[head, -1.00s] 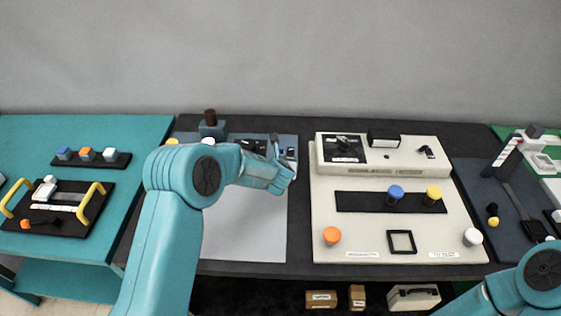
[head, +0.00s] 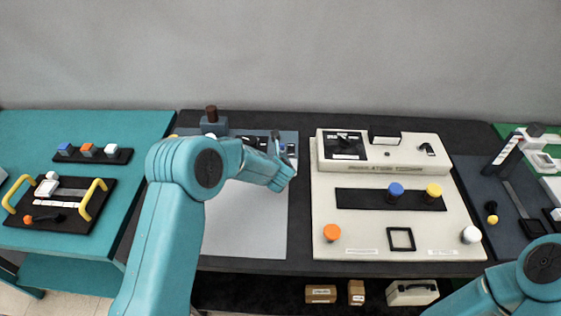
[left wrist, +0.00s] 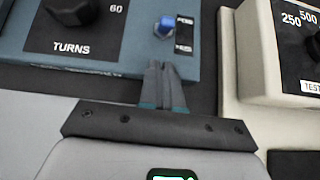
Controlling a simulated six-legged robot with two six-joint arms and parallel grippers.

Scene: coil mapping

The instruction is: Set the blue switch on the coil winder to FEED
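The blue switch (left wrist: 165,26) stands on the blue-grey front of the coil winder (left wrist: 118,62) in the left wrist view, beside two small dark labels too blurred to read. Which label it points to I cannot tell. In the head view the coil winder's grey plate (head: 245,222) lies left of centre, and my left arm hides much of its back unit. My left gripper (left wrist: 163,72) has its two fingers together, with nothing seen between them. The fingertips are just below the switch in the picture, apart from it. My right gripper is out of view.
A black knob (left wrist: 72,8) marked TURNS sits left of the switch. A cream test unit (head: 330,200) with coloured knobs stands close on the right. A teal table (head: 130,135) is at the left, and a dark panel (head: 480,190) at the far right.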

